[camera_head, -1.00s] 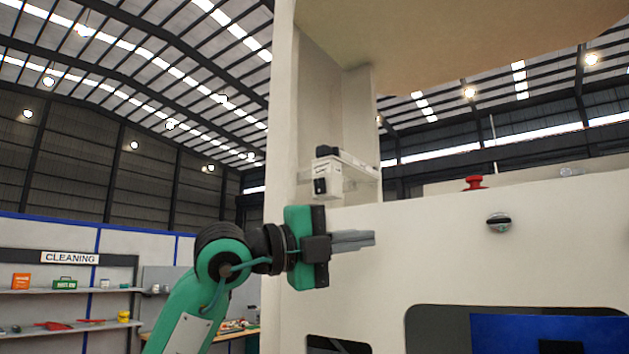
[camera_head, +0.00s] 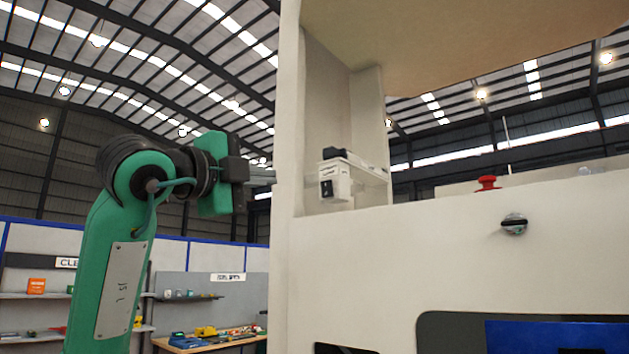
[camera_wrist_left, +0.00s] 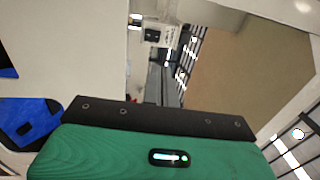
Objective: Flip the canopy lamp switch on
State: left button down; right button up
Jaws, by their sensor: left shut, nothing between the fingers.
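A small white box (camera_head: 336,178) with a black rocker (camera_head: 327,188) on its front is in the corner of the cream pillar, beneath the canopy. It looks like the canopy lamp switch, but the rocker's position is too small to tell. The box (camera_wrist_left: 158,32) and its black rocker (camera_wrist_left: 151,35) also show at the top of the left wrist view. My left gripper (camera_head: 240,170) is left of the pillar, at about the box's height and apart from it. In the left wrist view its grey fingers (camera_wrist_left: 160,70) are shut and empty, pointing toward the box. My right gripper is out of view.
The cream pillar (camera_head: 290,240) stands between my left gripper and the box in the head view. A red button (camera_head: 487,183) sits on the counter's top edge, and a round dark-and-silver knob (camera_head: 514,224) is on its front. The canopy (camera_head: 450,40) overhangs above.

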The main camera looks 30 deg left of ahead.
pick_arm(q)
jog(key=p, duration=0.7)
send_near(326, 181)
jog(key=r+x, duration=0.1)
jog(key=x, duration=0.4)
jog(key=shift+w+f+p, duration=0.15)
jog(key=shift+w+p, duration=0.25)
jog(key=shift+w, duration=0.55)
jog(key=shift+f, duration=0.1)
